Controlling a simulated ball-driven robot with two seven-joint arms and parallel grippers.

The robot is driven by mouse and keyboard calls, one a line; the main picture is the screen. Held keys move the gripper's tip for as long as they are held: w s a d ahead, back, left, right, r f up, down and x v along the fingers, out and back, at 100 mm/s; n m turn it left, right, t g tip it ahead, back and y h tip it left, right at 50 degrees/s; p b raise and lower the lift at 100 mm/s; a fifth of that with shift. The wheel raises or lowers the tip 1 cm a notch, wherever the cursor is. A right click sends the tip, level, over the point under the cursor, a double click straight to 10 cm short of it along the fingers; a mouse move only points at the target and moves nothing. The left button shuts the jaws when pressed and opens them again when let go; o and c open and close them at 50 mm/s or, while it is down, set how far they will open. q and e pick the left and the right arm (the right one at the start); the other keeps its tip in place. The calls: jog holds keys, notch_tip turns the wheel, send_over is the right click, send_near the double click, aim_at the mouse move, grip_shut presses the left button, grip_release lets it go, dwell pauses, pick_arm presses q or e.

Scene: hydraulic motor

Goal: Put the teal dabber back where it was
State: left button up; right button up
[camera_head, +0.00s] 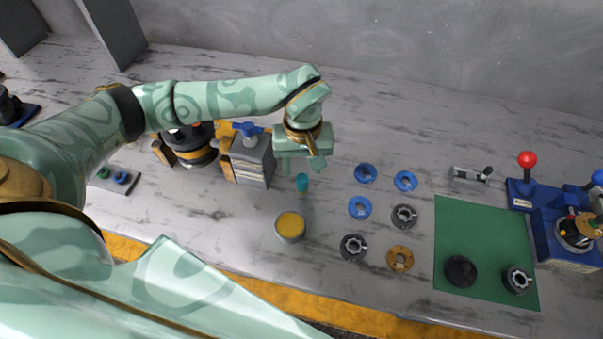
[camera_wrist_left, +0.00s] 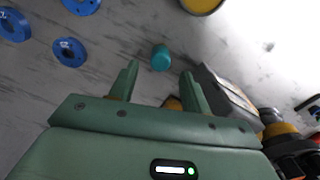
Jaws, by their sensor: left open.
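The teal dabber (camera_head: 302,182) stands on the grey worktop between the grey block and the blue rings in the head view. In the left wrist view the teal dabber (camera_wrist_left: 161,58) sits just beyond the fingertips and between their lines. My left gripper (camera_head: 304,168) is right by it in the head view; in the left wrist view its fingers (camera_wrist_left: 160,68) are apart with nothing between them. I cannot tell the exact gap in height. A round tin with yellow contents (camera_head: 290,226) stands just in front of the dabber. My right gripper is not in view.
A grey block with a blue handle (camera_head: 251,157) stands close left of my gripper. Blue rings (camera_head: 359,207), dark rings (camera_head: 353,247) and a brass ring (camera_head: 400,258) lie to the right. A green mat (camera_head: 470,225) and blue fixture (camera_head: 545,215) are farther right.

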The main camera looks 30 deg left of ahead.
aim_at(303, 178)
pick_arm(q)
notch_tip(303, 178, up, 6)
jog(key=p, duration=0.1)
dwell(0.5)
